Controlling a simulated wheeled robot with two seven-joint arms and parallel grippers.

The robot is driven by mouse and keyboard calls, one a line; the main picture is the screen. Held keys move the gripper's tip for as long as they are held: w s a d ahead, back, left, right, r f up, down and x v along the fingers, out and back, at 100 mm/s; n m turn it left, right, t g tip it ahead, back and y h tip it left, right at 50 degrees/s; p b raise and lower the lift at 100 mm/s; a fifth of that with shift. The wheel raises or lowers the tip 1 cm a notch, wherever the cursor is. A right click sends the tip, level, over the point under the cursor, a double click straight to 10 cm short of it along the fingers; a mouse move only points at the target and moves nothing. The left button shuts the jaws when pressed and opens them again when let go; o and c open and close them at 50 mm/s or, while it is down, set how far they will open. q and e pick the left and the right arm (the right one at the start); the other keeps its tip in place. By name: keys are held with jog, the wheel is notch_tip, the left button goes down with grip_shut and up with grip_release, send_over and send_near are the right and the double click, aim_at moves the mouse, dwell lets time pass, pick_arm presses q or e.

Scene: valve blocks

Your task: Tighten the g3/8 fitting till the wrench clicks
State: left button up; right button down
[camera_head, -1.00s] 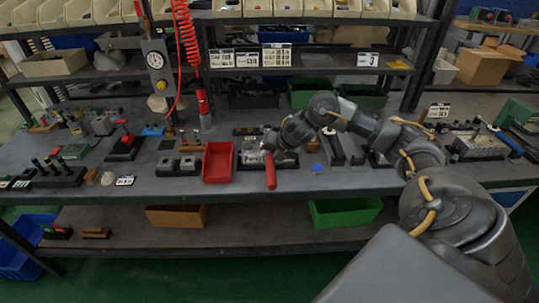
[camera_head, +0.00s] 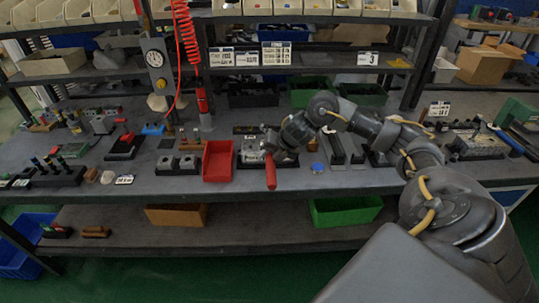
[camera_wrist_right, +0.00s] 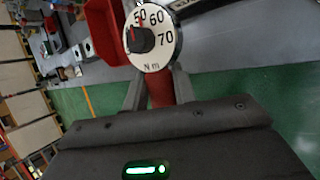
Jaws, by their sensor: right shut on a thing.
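My right gripper (camera_head: 269,156) is shut on the red handle of a torque wrench (camera_head: 271,178) at the front of the bench. The handle points toward the bench's front edge. In the right wrist view, the red handle (camera_wrist_right: 161,88) sits between the two fingers. Beyond it is the wrench's round white dial (camera_wrist_right: 150,38), marked 50, 60, 70 and N m. A valve block (camera_head: 249,148) lies at the gripper's far left side, partly covered by it. The g3/8 fitting and the wrench head cannot be made out. My left gripper is not in view.
A red bin (camera_head: 218,162) stands just left of the wrench. A blue round piece (camera_head: 318,168) lies to the right. A gauge on a post (camera_head: 155,60) and a red coiled hose (camera_head: 186,40) stand at the back left. The floor in front is clear.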

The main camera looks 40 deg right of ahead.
jog(key=shift+f+b, duration=1.3)
jog(key=shift+f, duration=0.4)
jog(key=shift+w+a+m+h+p, duration=0.5)
jog(key=shift+w+a+m+p, duration=0.35)
jog(key=shift+p, duration=0.8)
jog(key=w+a+m+h+p, duration=0.1)
jog(key=w+m+p, duration=0.1)
jog(key=p, duration=0.1)
jog(key=shift+a, duration=0.3)
